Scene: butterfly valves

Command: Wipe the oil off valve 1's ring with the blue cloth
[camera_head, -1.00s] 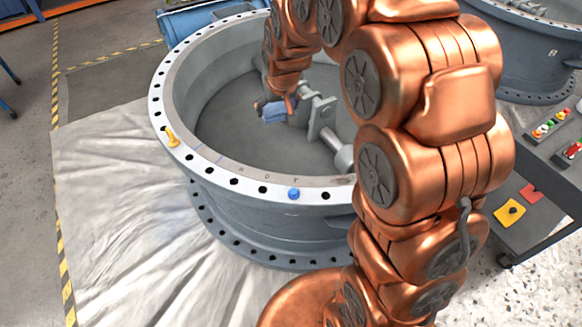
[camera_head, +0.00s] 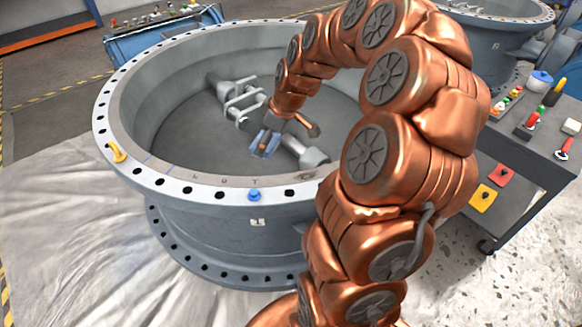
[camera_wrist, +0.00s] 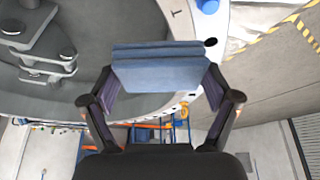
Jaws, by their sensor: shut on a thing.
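Valve 1 is the large grey ring-shaped body with the plate marked 1 (camera_head: 257,222) in the head view. Its ring (camera_head: 205,196) is a pale flange with bolt holes and a greyer inner band with letters. My gripper (camera_head: 266,146) is over the inside of the valve, apart from the ring in the picture. It is shut on the folded blue cloth (camera_wrist: 160,75), which spans both fingers in the wrist view. Part of the ring (camera_wrist: 208,75) shows beside and behind the cloth there.
A blue knob (camera_head: 255,194) and a yellow clip (camera_head: 117,152) sit on the ring. The shaft and brackets (camera_head: 240,98) stand inside the valve. A cart (camera_head: 530,160) with small parts is at right. My arm hides the ring's right side.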

